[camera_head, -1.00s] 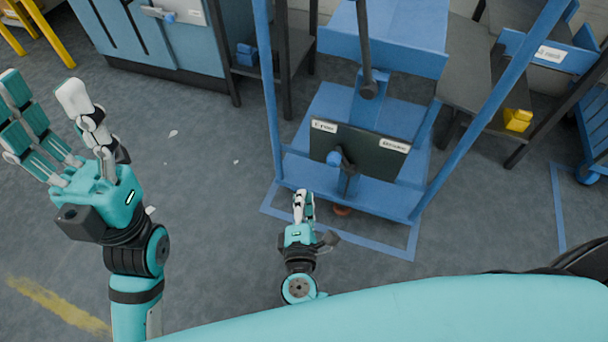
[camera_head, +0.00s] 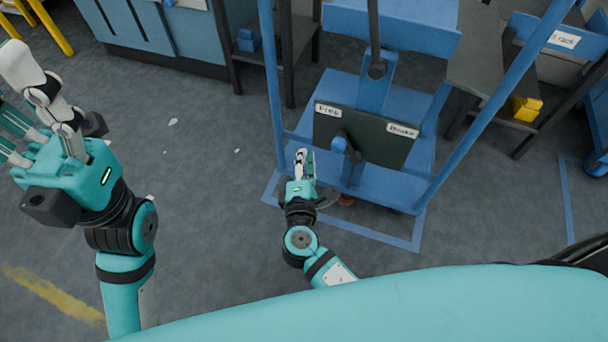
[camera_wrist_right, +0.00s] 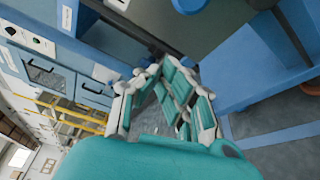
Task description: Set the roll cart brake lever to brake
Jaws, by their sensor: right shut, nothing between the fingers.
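The blue roll cart (camera_head: 395,185) carries a dark plate (camera_head: 385,148) labelled "Free" (camera_head: 328,110) on the left and "Brake" (camera_head: 403,130) on the right. The brake lever, with a blue knob (camera_head: 338,144), stands in front of the plate, nearer the "Free" side. In the right wrist view a blue knob (camera_wrist_right: 190,4) shows at the top edge. My right gripper (camera_head: 303,157) is shut and empty, just left of the lever and apart from the knob. My left gripper (camera_head: 40,110) is open and empty over the floor at the left, some fingers cut off by the frame.
The cart's blue uprights (camera_head: 272,90) rise on both sides of the plate. A dark table with a yellow block (camera_head: 526,108) stands at the right. Blue cabinets (camera_head: 180,40) are at the back left. The floor between the cart and my left arm is mostly clear.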

